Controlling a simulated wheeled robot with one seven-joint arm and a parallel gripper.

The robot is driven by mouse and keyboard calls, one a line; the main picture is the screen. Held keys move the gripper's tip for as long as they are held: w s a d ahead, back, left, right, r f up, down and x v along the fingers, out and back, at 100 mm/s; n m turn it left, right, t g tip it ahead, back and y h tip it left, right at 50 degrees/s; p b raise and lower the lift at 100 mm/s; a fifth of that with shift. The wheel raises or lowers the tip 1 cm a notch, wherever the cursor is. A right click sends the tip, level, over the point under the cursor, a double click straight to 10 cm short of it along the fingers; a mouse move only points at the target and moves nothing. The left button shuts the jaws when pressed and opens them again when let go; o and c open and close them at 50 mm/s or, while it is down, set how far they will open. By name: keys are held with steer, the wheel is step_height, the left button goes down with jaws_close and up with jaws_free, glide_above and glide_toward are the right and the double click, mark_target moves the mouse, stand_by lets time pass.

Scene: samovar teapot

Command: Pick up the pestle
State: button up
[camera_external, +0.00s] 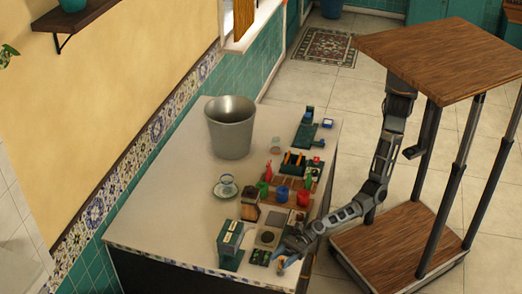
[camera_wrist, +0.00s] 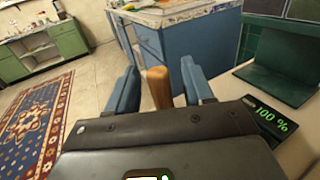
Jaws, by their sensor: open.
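The pestle (camera_wrist: 158,88) shows in the wrist view as a brown wooden rod standing upright between my two blue fingers. My gripper (camera_wrist: 159,68) is open, with a finger on each side of the pestle. A gap shows on each side, so the fingers do not appear to touch it. The lower part of the pestle is hidden behind my gripper's body. In the external view my gripper (camera_external: 287,250) is low over the front right end of the counter, and the pestle is too small to make out surely.
The counter (camera_external: 175,215) holds a large metal bucket (camera_external: 231,128), a glass on a saucer (camera_external: 226,187), and several small jars and cups beside my arm. In the wrist view a dark green device (camera_wrist: 275,82) and a lit "100 %" display (camera_wrist: 270,117) are close on the right.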

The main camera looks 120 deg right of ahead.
steer(key=shift+w, duration=0.1)
jaws_close()
stand_by(0.4)
